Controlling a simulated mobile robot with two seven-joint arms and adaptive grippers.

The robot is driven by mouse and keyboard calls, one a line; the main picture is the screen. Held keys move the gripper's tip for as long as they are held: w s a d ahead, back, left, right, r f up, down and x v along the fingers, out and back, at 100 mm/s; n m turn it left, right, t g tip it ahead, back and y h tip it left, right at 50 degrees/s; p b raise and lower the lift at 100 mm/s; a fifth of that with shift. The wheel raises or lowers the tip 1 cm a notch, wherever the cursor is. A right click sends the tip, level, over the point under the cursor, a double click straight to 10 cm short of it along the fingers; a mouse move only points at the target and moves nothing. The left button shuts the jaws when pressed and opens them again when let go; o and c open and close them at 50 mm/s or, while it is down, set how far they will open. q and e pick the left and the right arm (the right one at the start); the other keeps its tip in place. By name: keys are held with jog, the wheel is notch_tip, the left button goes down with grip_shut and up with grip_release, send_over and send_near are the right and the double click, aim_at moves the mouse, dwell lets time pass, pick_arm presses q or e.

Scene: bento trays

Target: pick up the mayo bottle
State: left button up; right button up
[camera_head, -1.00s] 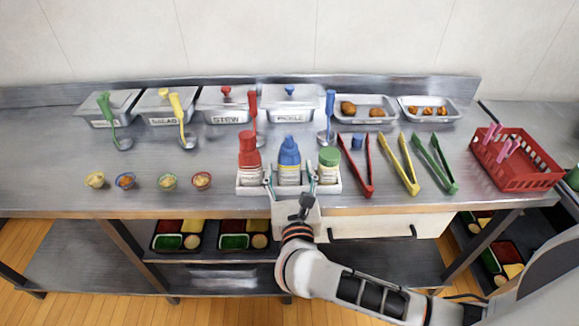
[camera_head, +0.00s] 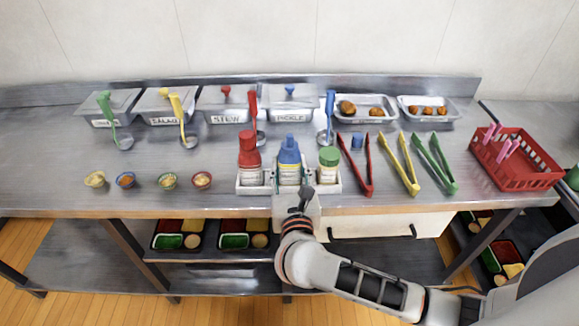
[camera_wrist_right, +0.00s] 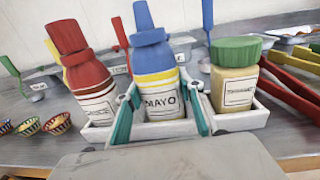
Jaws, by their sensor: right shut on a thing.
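The mayo bottle (camera_head: 289,160) has a blue cap and a yellow band. It stands upright in the middle compartment of a white caddy (camera_head: 254,190). In the right wrist view the word MAYO shows on the label of the mayo bottle (camera_wrist_right: 155,68). My right gripper (camera_head: 289,185) reaches in from the front with its fingers on both sides of the bottle. In the right wrist view the teal fingers of my right gripper (camera_wrist_right: 162,112) are shut on the bottle's lower body. My left gripper is not in view.
A red-capped bottle (camera_head: 249,160) and a green-capped jar (camera_head: 328,166) stand close on either side in the caddy. Red tongs (camera_head: 368,170) lie to the right. Small bowls (camera_head: 168,181) sit to the left. Lidded containers (camera_head: 225,105) stand behind.

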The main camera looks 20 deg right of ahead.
notch_tip(320, 180, up, 20)
jog(key=p, duration=0.3)
jog(key=shift+f, duration=0.2)
jog(key=shift+r, duration=0.1)
jog(key=shift+o, duration=0.5)
